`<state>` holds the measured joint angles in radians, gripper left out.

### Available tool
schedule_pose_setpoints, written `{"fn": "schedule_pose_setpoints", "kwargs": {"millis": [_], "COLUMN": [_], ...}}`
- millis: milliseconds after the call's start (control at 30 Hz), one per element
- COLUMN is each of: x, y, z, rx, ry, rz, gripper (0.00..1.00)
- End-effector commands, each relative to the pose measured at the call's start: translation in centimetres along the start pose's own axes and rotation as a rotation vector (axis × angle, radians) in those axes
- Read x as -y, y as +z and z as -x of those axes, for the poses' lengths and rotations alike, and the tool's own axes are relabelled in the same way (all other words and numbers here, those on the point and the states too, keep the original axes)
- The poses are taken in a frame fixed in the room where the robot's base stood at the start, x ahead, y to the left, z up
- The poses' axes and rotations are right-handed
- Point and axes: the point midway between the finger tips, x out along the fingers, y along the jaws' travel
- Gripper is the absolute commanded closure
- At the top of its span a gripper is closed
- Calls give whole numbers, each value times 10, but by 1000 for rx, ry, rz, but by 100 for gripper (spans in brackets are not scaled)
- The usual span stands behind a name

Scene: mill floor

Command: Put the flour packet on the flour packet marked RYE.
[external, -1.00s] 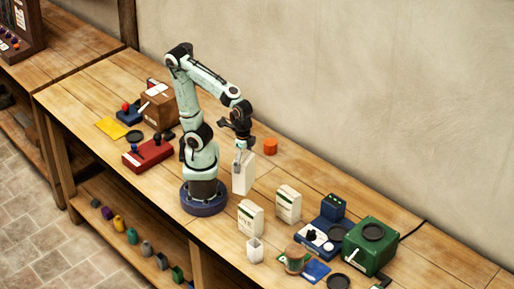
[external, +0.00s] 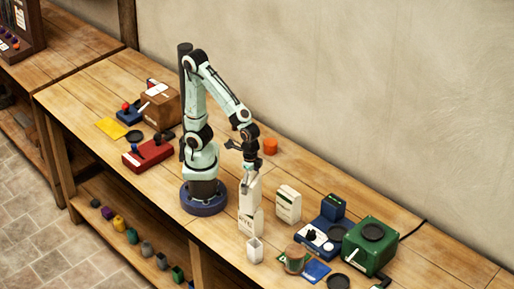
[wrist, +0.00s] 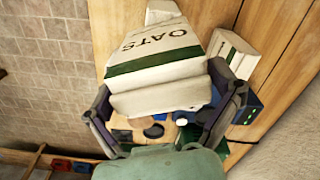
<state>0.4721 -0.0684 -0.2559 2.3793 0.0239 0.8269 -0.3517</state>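A white flour packet (external: 249,192) is between the fingers of my gripper (external: 247,172), held upright. In the wrist view, the packet between the fingers (wrist: 163,125) has a green band and the word OATS (wrist: 160,50). The white packet marked RYE (external: 247,224) stands on the bench directly below the held packet in the external view, and its top is partly covered by it. I cannot tell whether the two touch.
Another white packet with a green band (external: 289,204) stands just right.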

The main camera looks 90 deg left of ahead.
Motion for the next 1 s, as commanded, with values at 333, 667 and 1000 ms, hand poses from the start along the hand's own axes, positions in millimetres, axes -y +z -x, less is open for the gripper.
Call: {"fn": "schedule_pose_setpoints", "kwargs": {"millis": [333, 667, 1000], "x": [0, 0, 0], "y": [0, -1, -1], "z": [1, 52, 116], "rx": [-1, -9, -4], "ry": [0, 2, 2], "rz": [0, 0, 0], "gripper": [0, 0, 0]}}
